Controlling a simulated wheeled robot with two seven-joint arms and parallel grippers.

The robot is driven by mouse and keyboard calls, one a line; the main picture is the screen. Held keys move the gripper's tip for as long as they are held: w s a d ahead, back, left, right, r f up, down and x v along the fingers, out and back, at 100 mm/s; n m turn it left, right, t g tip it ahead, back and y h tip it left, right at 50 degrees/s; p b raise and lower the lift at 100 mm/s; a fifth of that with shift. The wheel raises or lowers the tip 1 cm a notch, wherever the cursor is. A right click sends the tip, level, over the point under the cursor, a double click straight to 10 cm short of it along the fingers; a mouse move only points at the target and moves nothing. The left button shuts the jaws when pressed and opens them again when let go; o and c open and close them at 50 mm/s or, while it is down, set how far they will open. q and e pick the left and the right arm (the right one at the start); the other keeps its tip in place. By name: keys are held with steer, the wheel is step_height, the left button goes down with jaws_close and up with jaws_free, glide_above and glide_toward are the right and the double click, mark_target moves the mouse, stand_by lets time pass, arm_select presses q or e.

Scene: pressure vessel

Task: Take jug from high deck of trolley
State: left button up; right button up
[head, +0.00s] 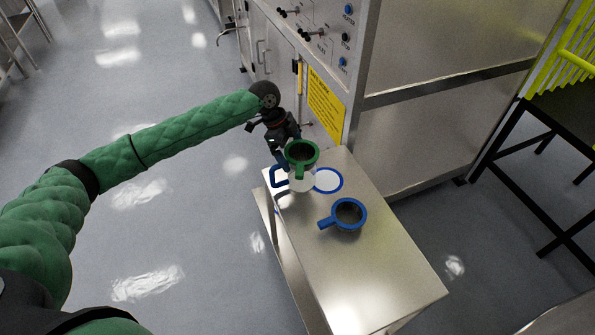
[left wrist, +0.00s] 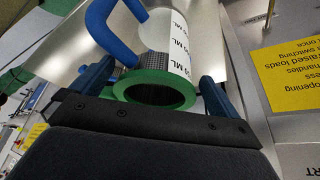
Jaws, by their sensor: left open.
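The jug (head: 302,182) stands near the far left corner of the trolley's steel top deck (head: 385,275). The open fingers of my left gripper (left wrist: 155,88) lie on either side of the rim. I cannot tell whether they touch it. My right gripper is not in view.
A blue-rimmed white disc (head: 328,180) lies right beside the jug. A blue-rimmed cup with a handle (head: 348,213) is nearer on the deck. A steel cabinet with a yellow sign (head: 325,103) stands close behind the trolley. The near deck is clear.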

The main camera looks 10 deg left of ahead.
arm_select(q)
steer(key=shift+p+x, duration=0.6)
steer(key=shift+x, duration=1.4)
steer(key=shift+a, duration=0.1)
steer(key=c, duration=1.2)
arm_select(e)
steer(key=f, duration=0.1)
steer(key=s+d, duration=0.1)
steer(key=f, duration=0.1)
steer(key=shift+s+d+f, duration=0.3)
arm_select(q)
steer(key=shift+r, duration=0.2)
